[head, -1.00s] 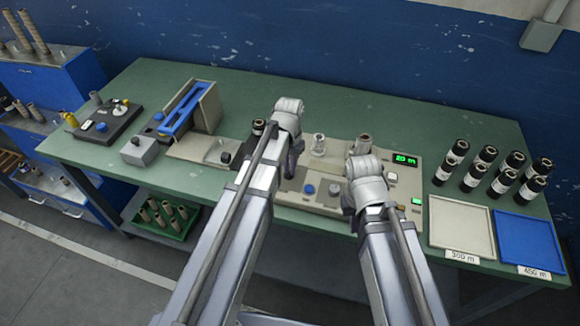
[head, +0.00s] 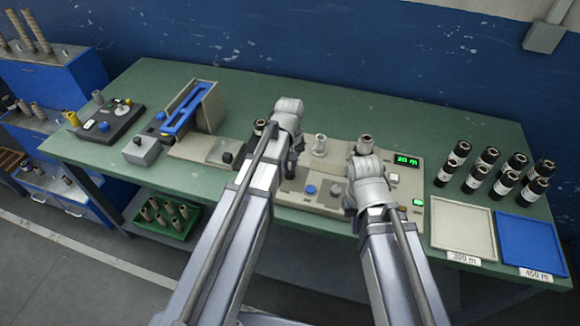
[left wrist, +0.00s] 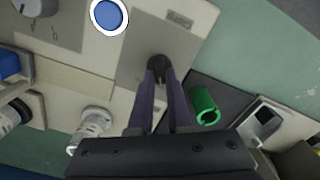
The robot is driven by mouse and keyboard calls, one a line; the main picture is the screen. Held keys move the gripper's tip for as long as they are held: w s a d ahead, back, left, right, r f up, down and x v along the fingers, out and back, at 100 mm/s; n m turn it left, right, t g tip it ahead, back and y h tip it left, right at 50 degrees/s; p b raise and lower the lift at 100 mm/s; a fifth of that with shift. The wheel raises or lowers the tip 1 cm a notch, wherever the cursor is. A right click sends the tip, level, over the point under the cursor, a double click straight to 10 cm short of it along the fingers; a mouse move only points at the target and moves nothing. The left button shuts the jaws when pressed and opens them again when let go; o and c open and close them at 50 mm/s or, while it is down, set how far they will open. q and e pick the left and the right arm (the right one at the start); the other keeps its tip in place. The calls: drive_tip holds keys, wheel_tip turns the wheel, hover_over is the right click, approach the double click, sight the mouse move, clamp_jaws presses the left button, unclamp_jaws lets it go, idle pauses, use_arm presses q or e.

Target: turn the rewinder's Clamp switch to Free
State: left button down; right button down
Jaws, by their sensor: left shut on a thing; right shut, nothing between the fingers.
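The rewinder (head: 330,205) is a beige panel machine on the green table, with a lit green "20 m" display (head: 407,161). In the left wrist view, a small dark switch knob (left wrist: 158,62) stands on a grey plate, near an upside-down label that seems to read Clamp (left wrist: 179,20). My left gripper (left wrist: 160,76) is shut on this knob from above; in the head view my left gripper (head: 293,165) hides it. Which way the switch points cannot be told. My right gripper (head: 350,208) is over the right part of the rewinder, its fingers mostly hidden, shut and empty.
A blue button (left wrist: 108,16) is beside the switch plate; a green ring-like core (left wrist: 204,106) lies close to my left fingers. Several dark rolls (head: 490,170), a beige tray (head: 463,228) and a blue tray (head: 530,240) are at the right.

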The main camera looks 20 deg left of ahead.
sight(290, 170)
use_arm(q)
drive_tip(key=shift+n, duration=0.3)
idle(0.4)
drive_tip(key=c, duration=0.9)
unclamp_jaws()
drive_tip(key=shift+o, duration=0.2)
wheel_tip(290, 170, up, 8)
drive_tip(key=p, duration=0.8)
drive_tip(key=shift+f, duration=0.1)
